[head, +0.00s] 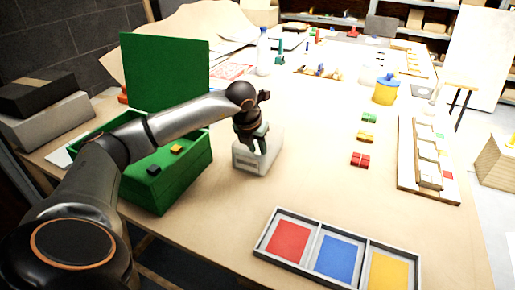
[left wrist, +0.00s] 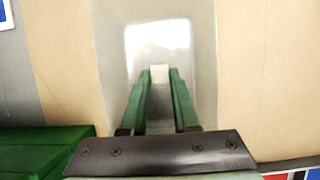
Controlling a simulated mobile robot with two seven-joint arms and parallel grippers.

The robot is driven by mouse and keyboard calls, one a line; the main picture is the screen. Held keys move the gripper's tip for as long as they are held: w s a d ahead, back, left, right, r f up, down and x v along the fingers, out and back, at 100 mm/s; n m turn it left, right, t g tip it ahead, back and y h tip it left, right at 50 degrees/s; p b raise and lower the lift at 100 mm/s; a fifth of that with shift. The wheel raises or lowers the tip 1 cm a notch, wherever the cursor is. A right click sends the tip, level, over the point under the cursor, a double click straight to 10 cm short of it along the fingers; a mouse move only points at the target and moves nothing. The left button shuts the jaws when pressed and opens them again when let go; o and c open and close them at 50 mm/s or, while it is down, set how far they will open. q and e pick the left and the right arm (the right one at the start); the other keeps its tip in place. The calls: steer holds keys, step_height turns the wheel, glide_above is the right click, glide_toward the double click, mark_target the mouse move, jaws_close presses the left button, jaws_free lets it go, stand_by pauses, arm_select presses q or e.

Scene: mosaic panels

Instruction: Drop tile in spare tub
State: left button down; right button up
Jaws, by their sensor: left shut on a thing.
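My left gripper (head: 257,147) points down over the pale grey-white spare tub (head: 247,163) near the middle of the table. In the left wrist view its green fingers (left wrist: 160,78) are shut on a small cream-white tile (left wrist: 160,73). The tub (left wrist: 112,60) shows below the fingertips in that view, with a bright white patch inside its grey outline. My right gripper is not in view.
A green box (head: 185,188) with a raised lid (head: 165,72) stands left of the tub. A tray (head: 313,247) with red, blue and yellow compartments lies in front. Several coloured tile stacks (head: 361,160) and a mosaic panel (head: 408,168) are to the right. Bare table lies between.

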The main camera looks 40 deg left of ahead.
arm_select(q)
steer(key=c, duration=0.7)
jaws_free()
steer(key=shift+r, duration=0.4)
steer(key=p+v, duration=0.1)
steer(key=v, duration=1)
steer(key=shift+s+r, duration=0.15)
steer(key=shift+r, duration=0.1)
